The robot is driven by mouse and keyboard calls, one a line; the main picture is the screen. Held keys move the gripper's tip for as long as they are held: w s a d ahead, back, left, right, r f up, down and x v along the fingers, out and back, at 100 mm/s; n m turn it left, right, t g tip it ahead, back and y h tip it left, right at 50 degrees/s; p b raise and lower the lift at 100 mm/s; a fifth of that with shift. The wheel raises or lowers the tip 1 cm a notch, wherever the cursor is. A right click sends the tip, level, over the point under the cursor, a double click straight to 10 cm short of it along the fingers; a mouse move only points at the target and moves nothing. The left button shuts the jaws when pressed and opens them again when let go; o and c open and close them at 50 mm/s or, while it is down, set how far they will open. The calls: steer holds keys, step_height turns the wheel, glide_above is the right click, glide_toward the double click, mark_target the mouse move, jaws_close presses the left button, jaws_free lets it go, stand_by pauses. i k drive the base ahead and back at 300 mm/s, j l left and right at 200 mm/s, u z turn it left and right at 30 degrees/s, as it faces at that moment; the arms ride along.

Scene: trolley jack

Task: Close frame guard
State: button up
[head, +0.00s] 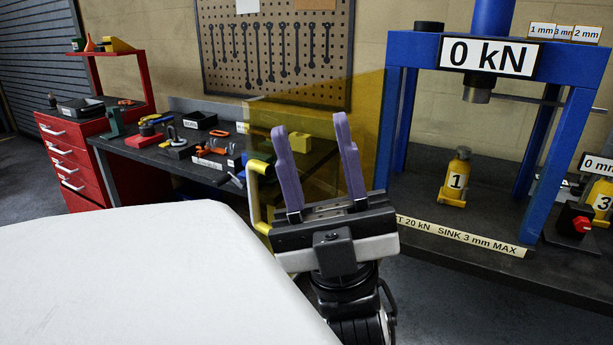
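The frame guard (366,112) is a see-through amber panel at the left post of the blue press frame (394,130). It stands swung out to the left, so the front of the press is uncovered. A yellow handle (254,200) is at the panel's left edge. My gripper (308,125) has two purple fingers spread apart with nothing between them. It is in front of the panel in the picture, just right of the handle. It hides part of the panel's lower area. I cannot tell whether a finger touches the panel or handle.
A yellow jack marked 1 (456,180) stands inside the press under the ram (480,90). Another yellow jack marked 3 (601,200) and a red-knobbed box (575,222) are at the right. A dark workbench (140,150) with tools and a red drawer cabinet (75,160) stand behind left.

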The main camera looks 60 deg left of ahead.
mark_target(253, 167)
steer(key=k+u, duration=0.15)
steer(key=u, duration=0.3)
steer(key=k+u, duration=0.15)
steer(key=u, duration=1.65)
steer(key=i+j+u, duration=0.2)
steer(key=i+u, duration=0.15)
steer(key=i+j+u, duration=0.1)
steer(key=i+u, duration=0.25)
steer(key=i+j+z, duration=0.1)
steer(key=i+z, duration=0.15)
steer(key=i, duration=0.3)
steer(key=i+j+z, duration=0.25)
steer(key=i, duration=0.25)
steer(key=l+z, duration=0.1)
steer(key=z, duration=2.3)
steer(key=k+j+z, duration=0.2)
steer(key=k, duration=0.4)
